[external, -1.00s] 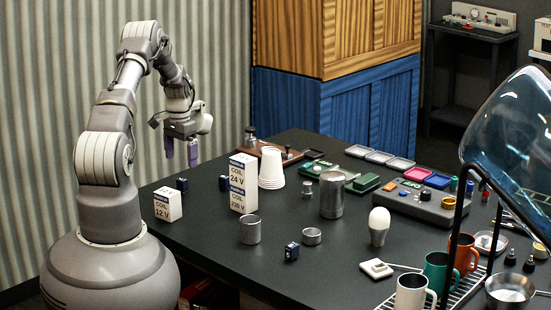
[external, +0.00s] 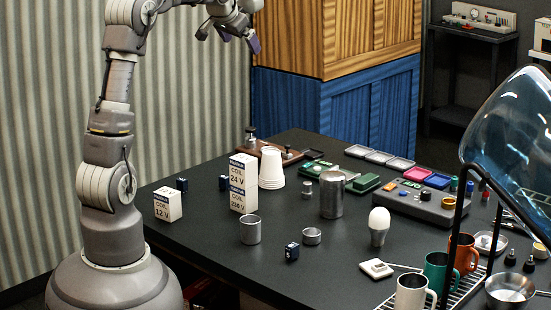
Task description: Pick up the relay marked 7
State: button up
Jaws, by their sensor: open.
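Several small dark blue relays stand on the black table: one at the front middle (external: 292,252), one near the 12 V box (external: 182,185) and one left of the 24 V box (external: 223,183). Their markings are too small to read, so I cannot tell which bears a 7. My gripper (external: 241,40) is raised high above the far left of the table, at the top of the external view, with purple fingertips. It is open, holds nothing visible and is far from the relays.
White coil boxes marked 12 V (external: 168,205) and 24 V (external: 236,172) stand near the relays, the latter stacked on a 230 V box (external: 243,200). The front left tabletop is clear.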

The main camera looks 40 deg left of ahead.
jog(key=s+d+r+t+h+b, duration=0.1)
jog(key=s+d+r+t+b, duration=0.5)
jog(key=s+d+r, duration=0.7)
notch_tip(320, 180, up, 2)
jog(key=shift+d+r+t+h+b, duration=0.25)
jog(key=shift+d+t+h+b, duration=0.15)
jog(key=shift+d+b, duration=0.3)
jog(key=shift+t+h, duration=0.3)
jog(key=shift+t, duration=0.2)
jog(key=s+r, duration=0.1)
jog(key=s+d+r, duration=0.1)
jog(key=s, duration=0.1)
jog(key=shift+d+r+b, duration=0.1)
jog(key=shift+d+b, duration=0.1)
jog(key=shift+b, duration=0.1)
jog(key=c, duration=0.5)
jog(key=shift+s+r, duration=0.1)
jog(key=shift+s, duration=0.05)
jog(key=c, duration=0.3)
jog(key=shift+c, duration=0.4)
